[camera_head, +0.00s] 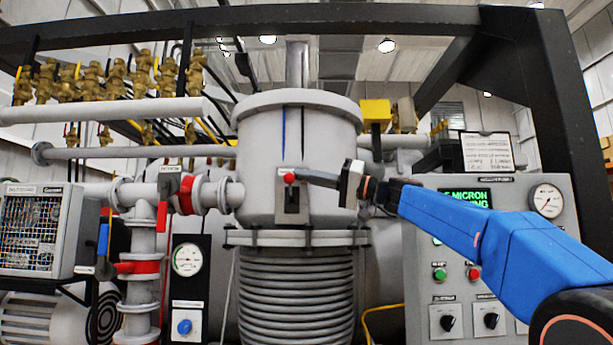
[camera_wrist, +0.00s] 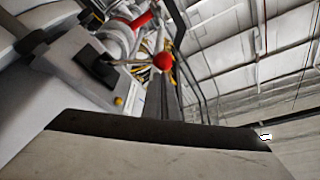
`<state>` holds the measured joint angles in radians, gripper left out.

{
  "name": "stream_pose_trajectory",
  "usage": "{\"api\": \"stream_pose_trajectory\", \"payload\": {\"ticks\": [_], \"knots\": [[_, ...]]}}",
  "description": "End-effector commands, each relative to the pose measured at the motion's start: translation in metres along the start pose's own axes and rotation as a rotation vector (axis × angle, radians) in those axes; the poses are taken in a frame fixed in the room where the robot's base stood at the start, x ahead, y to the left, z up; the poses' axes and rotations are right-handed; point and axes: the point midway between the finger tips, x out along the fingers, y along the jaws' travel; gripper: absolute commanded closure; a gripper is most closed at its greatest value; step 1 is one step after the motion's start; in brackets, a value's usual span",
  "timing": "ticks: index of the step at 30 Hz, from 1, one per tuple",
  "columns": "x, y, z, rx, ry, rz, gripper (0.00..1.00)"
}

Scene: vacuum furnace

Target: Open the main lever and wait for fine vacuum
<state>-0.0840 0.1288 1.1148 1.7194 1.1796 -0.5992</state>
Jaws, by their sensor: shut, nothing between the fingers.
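A lever with a red ball knob (camera_head: 289,178) stands on a slotted plate (camera_head: 293,208) on the front of the grey furnace vessel. The knob is at the top of the dark slot. In the wrist view the red knob (camera_wrist: 163,62) is ahead of my fingers, with the slotted plate (camera_wrist: 122,92) to its left. My gripper (camera_head: 302,177) is shut and empty, its tips close to the knob's right side. I cannot tell whether they touch it. A dark display (camera_head: 467,198) with green text is partly hidden by my arm.
A red handle (camera_head: 162,217) and a blue handle (camera_head: 103,238) sit on the pipework at left. Dial gauges stand at left (camera_head: 187,259) and right (camera_head: 547,200). Green (camera_head: 439,274) and red (camera_head: 474,274) buttons are on the right panel. Black frame beams surround the vessel.

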Motion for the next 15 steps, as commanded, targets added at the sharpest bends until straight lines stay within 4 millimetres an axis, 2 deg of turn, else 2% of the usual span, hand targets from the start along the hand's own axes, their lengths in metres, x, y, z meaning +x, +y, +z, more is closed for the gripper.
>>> {"api": "stream_pose_trajectory", "payload": {"ticks": [15], "knots": [[-0.012, 0.012, 0.036, -0.396, -0.001, -0.137, 1.0]]}}
